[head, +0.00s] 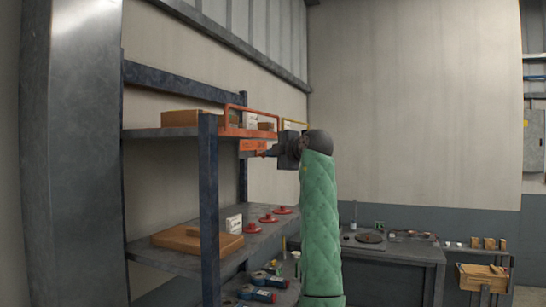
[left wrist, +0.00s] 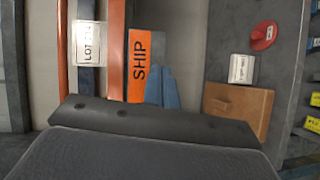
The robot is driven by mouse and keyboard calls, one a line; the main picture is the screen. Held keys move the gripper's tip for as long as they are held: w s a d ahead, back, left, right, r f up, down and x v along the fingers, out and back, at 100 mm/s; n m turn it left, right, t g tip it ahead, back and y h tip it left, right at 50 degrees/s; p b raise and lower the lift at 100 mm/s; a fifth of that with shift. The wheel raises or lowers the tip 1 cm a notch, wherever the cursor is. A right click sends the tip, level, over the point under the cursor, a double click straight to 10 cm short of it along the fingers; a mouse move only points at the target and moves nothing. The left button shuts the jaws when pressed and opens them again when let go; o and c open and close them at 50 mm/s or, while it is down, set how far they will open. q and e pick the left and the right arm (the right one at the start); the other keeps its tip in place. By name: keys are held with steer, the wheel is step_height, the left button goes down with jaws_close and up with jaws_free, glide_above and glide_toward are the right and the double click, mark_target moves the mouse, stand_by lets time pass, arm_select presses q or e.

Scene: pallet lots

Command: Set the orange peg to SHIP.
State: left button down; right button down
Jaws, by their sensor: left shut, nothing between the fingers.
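I cannot make out the orange peg as a separate thing in either view. My right gripper is not in view.
An orange-railed tray (head: 246,132) with boxes sits on the upper shelf (head: 150,133). The lower shelf (head: 150,251) holds a brown board (head: 190,239), a white block (head: 234,224) and several red pieces (head: 268,218). A dark workbench (head: 395,255) stands at right. A blue post (head: 208,200) rises in front.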

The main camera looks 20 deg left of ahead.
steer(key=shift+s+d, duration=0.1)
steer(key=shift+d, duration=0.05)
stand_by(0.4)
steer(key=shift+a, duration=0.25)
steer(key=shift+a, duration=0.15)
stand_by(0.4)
